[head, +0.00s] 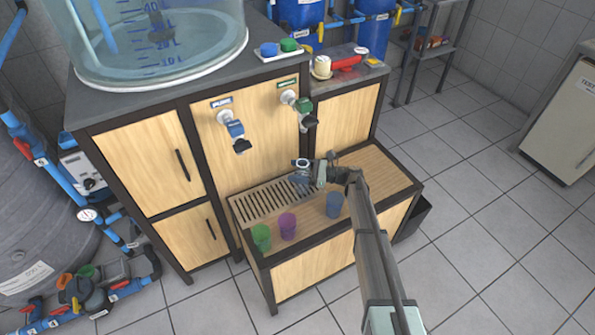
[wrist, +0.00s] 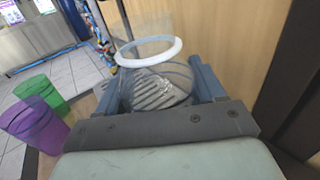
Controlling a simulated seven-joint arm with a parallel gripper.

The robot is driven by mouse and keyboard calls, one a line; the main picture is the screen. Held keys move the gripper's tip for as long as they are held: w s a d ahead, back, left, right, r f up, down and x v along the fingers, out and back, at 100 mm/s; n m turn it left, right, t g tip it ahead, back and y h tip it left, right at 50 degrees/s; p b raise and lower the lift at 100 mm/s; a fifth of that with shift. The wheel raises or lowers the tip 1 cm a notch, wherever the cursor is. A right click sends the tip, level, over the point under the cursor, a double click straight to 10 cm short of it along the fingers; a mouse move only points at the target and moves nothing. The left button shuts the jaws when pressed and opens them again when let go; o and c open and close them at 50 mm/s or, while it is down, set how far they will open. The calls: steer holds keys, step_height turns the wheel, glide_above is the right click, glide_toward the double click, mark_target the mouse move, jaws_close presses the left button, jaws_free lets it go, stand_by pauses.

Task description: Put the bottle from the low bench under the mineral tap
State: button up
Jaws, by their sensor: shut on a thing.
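My gripper (head: 308,174) is shut on a clear bottle with a white ring rim (wrist: 160,85). In the wrist view the bottle is upright or nearly so between the two fingers, and the slatted grate shows through it. In the head view only a little of the bottle (head: 301,163) shows, partly hidden by my gripper. It appears near the right end of the drip grate (head: 270,204) on the low bench (head: 375,160), below the tap with the green handle (head: 304,106). That tap has a green label, too small to read. I cannot tell whether the bottle touches the grate.
A blue-handled tap (head: 236,130) is left of the green one. A green cup (head: 261,237), a purple cup (head: 287,226) and a blue cup (head: 334,205) stand along the bench front. The cabinet front (head: 250,150) rises behind the grate. The bench's right end is clear.

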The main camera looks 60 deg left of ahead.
steer(key=shift+f, duration=0.15)
steer(key=o, duration=1.1)
steer(key=shift+w+d, duration=0.15)
steer(key=shift+w, duration=0.05)
steer(key=v, duration=1.1)
steer(key=shift+w+d, duration=0.15)
steer(key=shift+w, duration=0.05)
